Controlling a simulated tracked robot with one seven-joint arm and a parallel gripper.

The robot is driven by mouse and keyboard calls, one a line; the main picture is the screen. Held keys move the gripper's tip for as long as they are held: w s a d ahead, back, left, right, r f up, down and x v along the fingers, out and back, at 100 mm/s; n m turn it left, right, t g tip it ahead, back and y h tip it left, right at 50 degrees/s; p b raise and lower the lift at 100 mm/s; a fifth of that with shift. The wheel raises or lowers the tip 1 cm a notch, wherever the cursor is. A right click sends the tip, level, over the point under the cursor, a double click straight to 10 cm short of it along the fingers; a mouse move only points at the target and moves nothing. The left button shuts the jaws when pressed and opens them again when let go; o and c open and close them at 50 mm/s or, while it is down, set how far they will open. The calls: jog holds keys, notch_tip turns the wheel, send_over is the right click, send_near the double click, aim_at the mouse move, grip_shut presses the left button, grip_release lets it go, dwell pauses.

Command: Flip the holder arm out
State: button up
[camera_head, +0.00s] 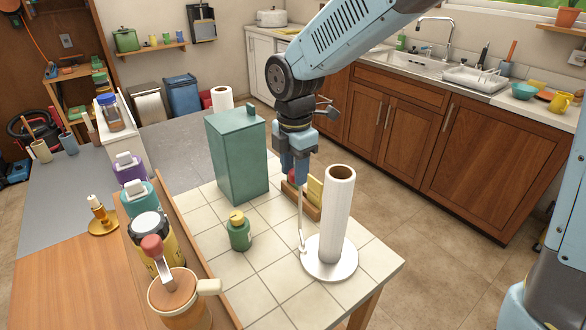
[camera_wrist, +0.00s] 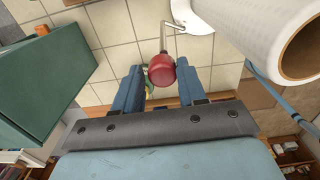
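The paper towel holder has a round white base (camera_head: 330,262) on the tiled counter, with a white roll (camera_head: 337,205) upright on it. The roll also shows at the upper right of the wrist view (camera_wrist: 245,25). The thin white holder arm (camera_head: 301,222) rises from the base beside the roll, on its left. The arm ends in a red knob (camera_wrist: 162,70). My gripper (camera_head: 294,180) points down beside the roll's top.
A teal box (camera_head: 237,158) stands left of my gripper. A green bottle with a yellow cap (camera_head: 239,232) stands in front of it. Tiles between bottle and holder are clear.

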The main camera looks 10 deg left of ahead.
jog(key=o, duration=0.3)
jog(key=shift+s, duration=0.1)
notch_tip(320, 180, up, 14)
jog(key=shift+f, duration=0.2)
dwell(0.4)
